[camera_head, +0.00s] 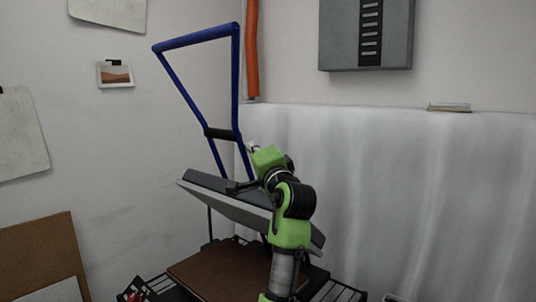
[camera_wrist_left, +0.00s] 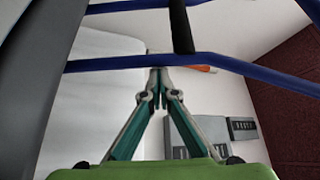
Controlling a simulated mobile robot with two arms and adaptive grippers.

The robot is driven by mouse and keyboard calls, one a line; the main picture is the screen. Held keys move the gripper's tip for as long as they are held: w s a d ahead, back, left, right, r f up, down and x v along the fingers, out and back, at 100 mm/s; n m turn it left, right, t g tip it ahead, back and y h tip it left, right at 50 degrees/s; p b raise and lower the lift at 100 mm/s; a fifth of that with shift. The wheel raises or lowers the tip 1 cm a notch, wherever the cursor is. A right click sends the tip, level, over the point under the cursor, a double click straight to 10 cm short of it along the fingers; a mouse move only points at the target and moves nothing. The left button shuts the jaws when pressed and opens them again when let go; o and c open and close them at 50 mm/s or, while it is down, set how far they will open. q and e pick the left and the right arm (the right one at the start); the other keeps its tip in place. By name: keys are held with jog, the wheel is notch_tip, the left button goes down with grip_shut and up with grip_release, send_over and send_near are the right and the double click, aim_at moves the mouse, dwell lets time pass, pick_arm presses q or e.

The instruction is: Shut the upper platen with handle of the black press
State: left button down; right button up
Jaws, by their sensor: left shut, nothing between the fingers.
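The black press stands at the bottom centre, with a brown board (camera_head: 205,272) on its lower part. Its grey upper platen (camera_head: 215,195) is raised and tilted above the board. A blue handle (camera_head: 235,75) with a black crossbar (camera_head: 220,134) rises from the platen; the blue bars (camera_wrist_left: 105,64) and crossbar (camera_wrist_left: 181,28) also show in the wrist view. My left gripper (camera_head: 251,147) is shut and empty, close to the handle's right bar. In the wrist view its fingertips (camera_wrist_left: 157,78) meet just by the nearer bar; whether they touch it is unclear. My arm hides part of the platen.
A grey wall box (camera_head: 366,34) and an orange pipe (camera_head: 252,50) are behind the press. Brown and white boards (camera_head: 40,255) lean at the lower left. Room beside the handle is free.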

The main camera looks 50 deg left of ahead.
pick_arm(q)
jog(key=s+f+n+g+y+b, duration=0.1)
jog(key=s+f+n+b, duration=0.2)
jog(key=s+f+b, duration=0.6)
jog(key=shift+s+d+f+y+b, duration=0.3)
jog(key=shift+s+f, duration=1.3)
jog(key=shift+s, duration=0.1)
pick_arm(e)
notch_tip(320, 180, down, 12)
jog(key=a, duration=0.1)
jog(key=shift+s+a+r, duration=0.25)
jog(key=shift+s, duration=0.05)
